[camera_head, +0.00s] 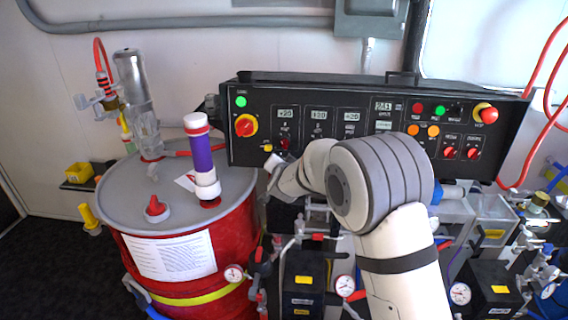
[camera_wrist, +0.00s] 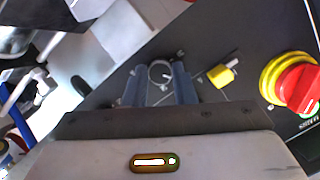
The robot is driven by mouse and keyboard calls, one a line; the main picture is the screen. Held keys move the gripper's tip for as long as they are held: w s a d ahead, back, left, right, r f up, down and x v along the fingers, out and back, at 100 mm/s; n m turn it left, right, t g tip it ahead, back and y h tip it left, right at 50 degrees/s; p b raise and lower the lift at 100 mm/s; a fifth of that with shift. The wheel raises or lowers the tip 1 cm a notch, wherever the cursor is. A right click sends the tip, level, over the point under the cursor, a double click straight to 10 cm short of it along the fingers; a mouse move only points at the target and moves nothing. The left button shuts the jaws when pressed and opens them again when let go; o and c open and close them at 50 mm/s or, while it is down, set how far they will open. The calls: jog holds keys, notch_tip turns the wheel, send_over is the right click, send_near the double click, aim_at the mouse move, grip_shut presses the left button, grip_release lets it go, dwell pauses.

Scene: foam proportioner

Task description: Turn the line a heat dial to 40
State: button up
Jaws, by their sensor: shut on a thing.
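The control panel (camera_head: 318,128) shows three small displays in its left half, the leftmost (camera_head: 285,113) reading about +29, though small. The heat dial below it is a small round knob (camera_wrist: 160,72) with a light pointer mark, seen between my fingers in the wrist view. My gripper (camera_wrist: 159,82) has one blue-grey finger on each side of this dial and is shut on it. In the head view my gripper (camera_head: 277,161) is at the panel's lower left, and my wrist partly covers the area under the displays. The dial's scale markings are too small to read.
A yellow switch (camera_wrist: 222,73) sits close beside the dial, and a red rotary switch on yellow (camera_wrist: 295,85) lies farther off. A red drum (camera_head: 190,255) with a purple cylinder (camera_head: 200,158) stands left of my arm. Gauges and valves crowd the space below the panel.

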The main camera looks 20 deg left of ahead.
jog(key=shift+f, duration=0.1)
jog(key=o, duration=1)
jog(key=b+v, duration=0.1)
jog(key=v, duration=0.7)
jog(key=shift+b, duration=0.3)
jog(key=shift+w, duration=0.1)
